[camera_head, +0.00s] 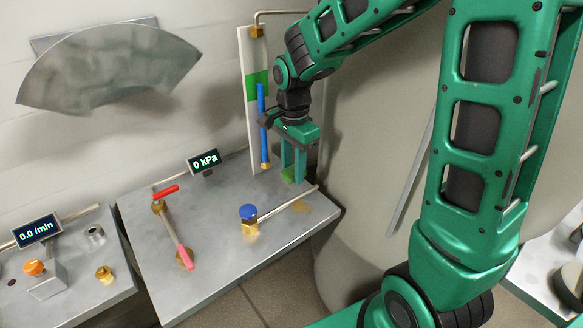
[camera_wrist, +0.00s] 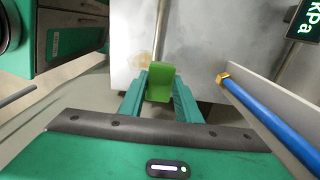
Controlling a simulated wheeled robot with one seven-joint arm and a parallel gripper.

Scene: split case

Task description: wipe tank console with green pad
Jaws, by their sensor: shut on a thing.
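My gripper (camera_head: 293,176) is shut on the green pad (camera_head: 288,175), above the right rear part of the grey tank console (camera_head: 215,222). In the wrist view the pad (camera_wrist: 160,83) sits between the two fingertips (camera_wrist: 160,92), and the console top (camera_wrist: 185,40) lies beyond it. A brownish stain (camera_head: 310,211) marks the console near its right edge, in front of the gripper. I cannot tell whether the pad touches the console.
A blue-handled brass valve (camera_head: 249,214) with a pipe, a red-handled pipe fitting (camera_head: 172,225) and a 0 kPa display (camera_head: 204,162) stand on the console. A white gauge board with a blue tube (camera_head: 262,125) rises close left of my gripper. The console's front middle is clear.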

